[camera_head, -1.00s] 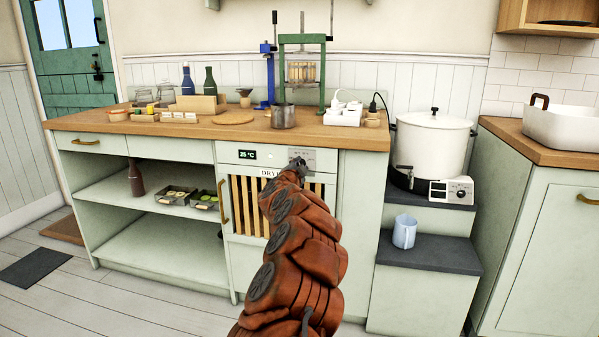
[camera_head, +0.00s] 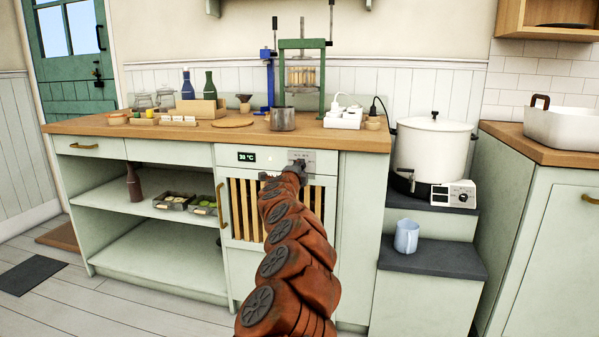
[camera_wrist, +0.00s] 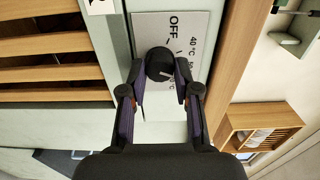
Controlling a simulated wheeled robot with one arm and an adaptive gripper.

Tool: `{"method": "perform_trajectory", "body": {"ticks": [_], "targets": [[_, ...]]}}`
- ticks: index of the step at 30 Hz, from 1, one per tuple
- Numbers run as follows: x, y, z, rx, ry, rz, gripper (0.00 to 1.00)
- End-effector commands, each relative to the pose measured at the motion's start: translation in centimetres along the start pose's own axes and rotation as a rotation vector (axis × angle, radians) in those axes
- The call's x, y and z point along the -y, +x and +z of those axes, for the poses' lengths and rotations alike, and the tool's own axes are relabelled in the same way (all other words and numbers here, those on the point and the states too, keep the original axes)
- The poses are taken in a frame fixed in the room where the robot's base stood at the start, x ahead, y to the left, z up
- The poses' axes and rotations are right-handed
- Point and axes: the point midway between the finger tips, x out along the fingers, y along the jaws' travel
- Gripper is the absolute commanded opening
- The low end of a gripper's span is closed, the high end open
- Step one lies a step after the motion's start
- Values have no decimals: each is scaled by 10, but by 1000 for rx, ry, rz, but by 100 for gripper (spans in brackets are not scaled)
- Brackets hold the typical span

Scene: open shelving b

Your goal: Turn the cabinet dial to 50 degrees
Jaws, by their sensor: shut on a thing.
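The cabinet dial is a small black round knob (camera_wrist: 158,60) on a light grey plate (camera_wrist: 197,24) printed with OFF and temperature marks such as 40 °C; some marks are hidden by a finger. The plate also shows at the top right of the drying cabinet's front in the head view (camera_head: 306,155). My gripper (camera_wrist: 161,74) is shut on the dial, one finger on each side. A pale pointer mark shows on the knob's lower side in the wrist view. The green lit display (camera_head: 246,157) left of the plate shows a °C reading, its digits too small for certainty.
The slatted cabinet door (camera_head: 247,209) with its brass handle (camera_head: 222,204) lies below the dial. The wooden worktop (camera_head: 362,139) above carries a metal pot (camera_head: 282,119) and a green press (camera_head: 301,75).

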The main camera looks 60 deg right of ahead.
Motion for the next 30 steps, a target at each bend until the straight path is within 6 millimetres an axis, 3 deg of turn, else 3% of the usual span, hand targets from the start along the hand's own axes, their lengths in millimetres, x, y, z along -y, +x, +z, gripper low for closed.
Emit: {"method": "perform_trajectory", "body": {"ticks": [13,14,18,21,30], "targets": [[-1,0,-2,-4,11,1,0],[-1,0,-2,-4,11,1,33],[-1,0,-2,-2,10,1,48],[0,0,-1,-1,10,1,56],[0,0,0,0,10,1,56]]}}
